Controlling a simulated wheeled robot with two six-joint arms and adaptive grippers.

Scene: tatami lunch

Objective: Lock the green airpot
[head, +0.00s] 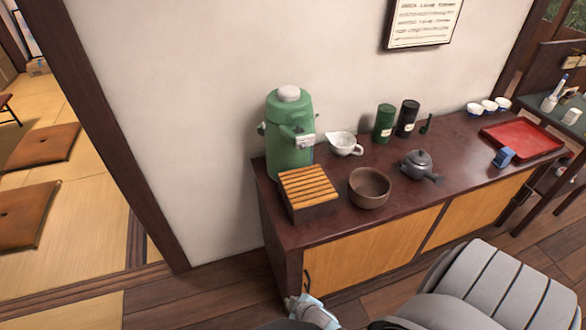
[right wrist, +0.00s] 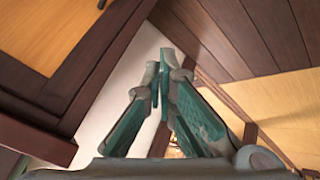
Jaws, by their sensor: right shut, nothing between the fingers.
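The green airpot (head: 288,135) stands upright at the left end of the dark wooden cabinet, against the wall. It has a pale round knob on top and a light spout part with a small label on its front right. The state of its lock cannot be made out. My right gripper (head: 312,311) is low at the bottom of the head view, in front of the cabinet and well below its top, far from the airpot. In the right wrist view its fingers (right wrist: 165,85) are together and empty. My left gripper is not in view.
A slatted wooden box (head: 308,187) stands right before the airpot. A brown bowl (head: 369,187), white pourer (head: 344,144), grey teapot (head: 418,164), two canisters (head: 384,123) and a red tray (head: 522,140) stand farther right. The cabinet's front edge lies above my right gripper.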

